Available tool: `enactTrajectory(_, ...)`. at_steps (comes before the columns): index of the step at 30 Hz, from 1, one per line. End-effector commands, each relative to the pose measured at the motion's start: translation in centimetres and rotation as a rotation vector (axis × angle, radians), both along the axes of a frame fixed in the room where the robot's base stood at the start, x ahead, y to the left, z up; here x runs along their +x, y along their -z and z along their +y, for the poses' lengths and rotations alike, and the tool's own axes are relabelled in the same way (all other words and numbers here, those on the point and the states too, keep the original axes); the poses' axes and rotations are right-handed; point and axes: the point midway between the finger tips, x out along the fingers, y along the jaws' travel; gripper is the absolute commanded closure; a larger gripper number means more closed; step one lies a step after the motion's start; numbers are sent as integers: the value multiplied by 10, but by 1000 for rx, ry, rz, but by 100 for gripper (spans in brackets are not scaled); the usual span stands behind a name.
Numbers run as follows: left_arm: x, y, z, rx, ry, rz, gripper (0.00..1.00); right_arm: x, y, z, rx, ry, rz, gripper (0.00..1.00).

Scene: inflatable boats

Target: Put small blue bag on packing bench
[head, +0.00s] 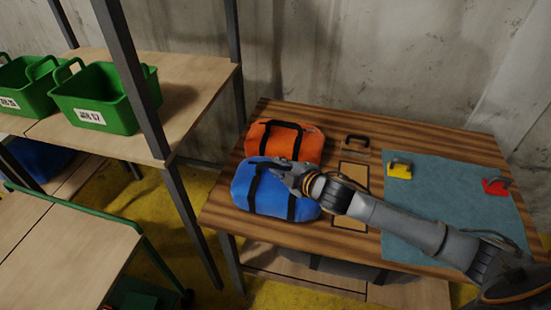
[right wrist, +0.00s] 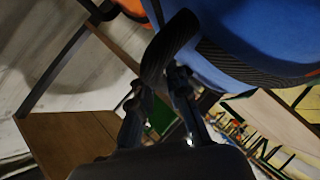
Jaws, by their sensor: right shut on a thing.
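The small blue bag (head: 270,201), with black straps, shows in the head view at the left part of the wooden packing bench (head: 224,217). Whether its underside touches the bench top I cannot tell. My right gripper (head: 284,178) is at the top of the bag and shut on its black strap. In the right wrist view the black strap passes between the fingertips (right wrist: 164,72), and the blue bag (right wrist: 255,38) fills the upper right. My left gripper is not in view.
An orange bag (head: 287,143) lies right behind the blue one. A blue-grey mat (head: 440,190) with a yellow item (head: 399,170) and a red item (head: 495,187) covers the bench's right. A shelf with green bins (head: 105,105) stands left.

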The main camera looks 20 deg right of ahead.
Motion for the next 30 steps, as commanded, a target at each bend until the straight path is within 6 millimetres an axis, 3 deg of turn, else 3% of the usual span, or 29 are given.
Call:
enactTrajectory(11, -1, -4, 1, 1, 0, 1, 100, 2, 9, 1, 3, -2, -12, 100)
enactTrajectory(12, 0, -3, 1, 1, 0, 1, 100, 0, 15, 1, 1, 0, 0, 83)
enactTrajectory(15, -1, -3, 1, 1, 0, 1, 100, 0, 15, 1, 0, 0, 0, 62)
enactTrajectory(25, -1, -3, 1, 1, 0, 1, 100, -1, 14, 0, -1, 0, -1, 62)
enactTrajectory(30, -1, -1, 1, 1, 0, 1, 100, -14, 9, -4, -1, 0, -1, 62)
